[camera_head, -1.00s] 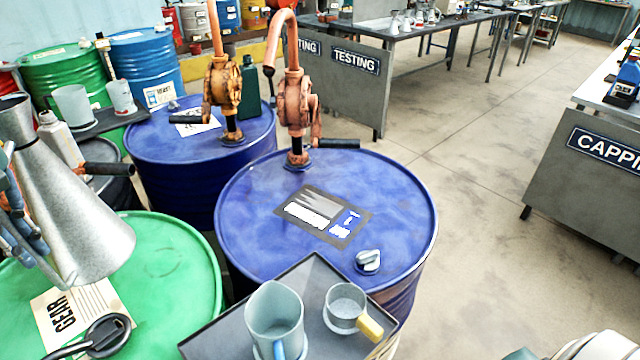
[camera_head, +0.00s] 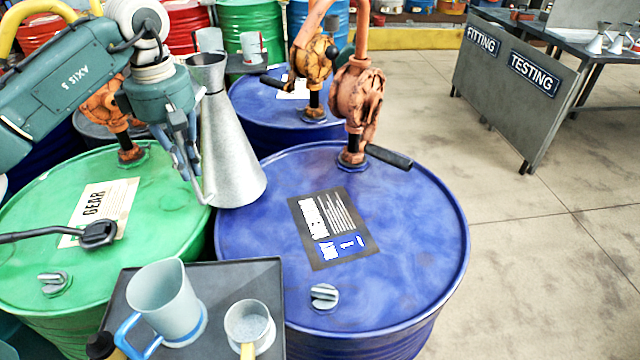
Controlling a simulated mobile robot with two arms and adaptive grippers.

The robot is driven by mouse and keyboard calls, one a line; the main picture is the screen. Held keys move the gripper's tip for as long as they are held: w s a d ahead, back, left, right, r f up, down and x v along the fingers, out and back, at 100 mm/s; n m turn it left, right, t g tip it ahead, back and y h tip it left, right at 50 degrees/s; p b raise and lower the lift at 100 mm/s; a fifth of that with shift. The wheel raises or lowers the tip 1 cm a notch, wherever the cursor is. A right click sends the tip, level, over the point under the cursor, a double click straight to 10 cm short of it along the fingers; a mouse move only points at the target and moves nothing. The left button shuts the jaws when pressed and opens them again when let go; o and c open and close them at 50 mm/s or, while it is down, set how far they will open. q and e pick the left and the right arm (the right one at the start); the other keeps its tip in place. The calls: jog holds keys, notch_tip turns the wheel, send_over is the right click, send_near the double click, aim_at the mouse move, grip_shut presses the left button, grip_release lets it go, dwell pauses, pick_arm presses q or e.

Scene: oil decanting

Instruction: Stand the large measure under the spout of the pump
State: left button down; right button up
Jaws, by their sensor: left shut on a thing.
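A tall conical metal vessel (camera_head: 230,150), taken as the large measure, has a wide base and a flared mouth. My left gripper (camera_head: 189,155) is shut on its left side and holds it close to upright. Its base overlaps the left rim of the front blue drum (camera_head: 420,230); I cannot tell whether it touches. A reddish pump (camera_head: 357,100) stands on that drum, right of the vessel. Its pipe leaves the picture at the top, and its spout end is not clearly seen. My right gripper is out of view.
A dark tray (camera_head: 265,275) in front holds a blue-handled jug (camera_head: 165,300) and a small yellow-handled cup (camera_head: 249,325). A green drum (camera_head: 40,205) stands left, with another pump (camera_head: 110,110). The pump's black handle (camera_head: 388,157) juts right. The drum top has a label (camera_head: 335,228) and cap (camera_head: 324,296).

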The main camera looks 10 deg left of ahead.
pick_arm(q)
jog(key=w+d+f+p, duration=0.1)
jog(key=w+d+p, duration=0.1)
jog(key=d, duration=0.6)
jog(key=w+d+f+p, duration=0.2)
jog(key=d+p, duration=0.3)
jog(key=d, duration=0.3)
jog(key=shift+w+d+f, duration=0.2)
jog(key=shift+w+d, duration=0.05)
jog(key=shift+w, duration=0.2)
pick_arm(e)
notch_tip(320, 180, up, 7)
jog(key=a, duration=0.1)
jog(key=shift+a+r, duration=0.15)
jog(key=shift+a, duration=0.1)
pick_arm(q)
jog(key=c, duration=2.2)
grip_release()
jog(key=shift+f, duration=0.15)
jog(key=o, duration=0.4)
jog(key=shift+s, duration=0.1)
jog(key=shift+c, duration=0.2)
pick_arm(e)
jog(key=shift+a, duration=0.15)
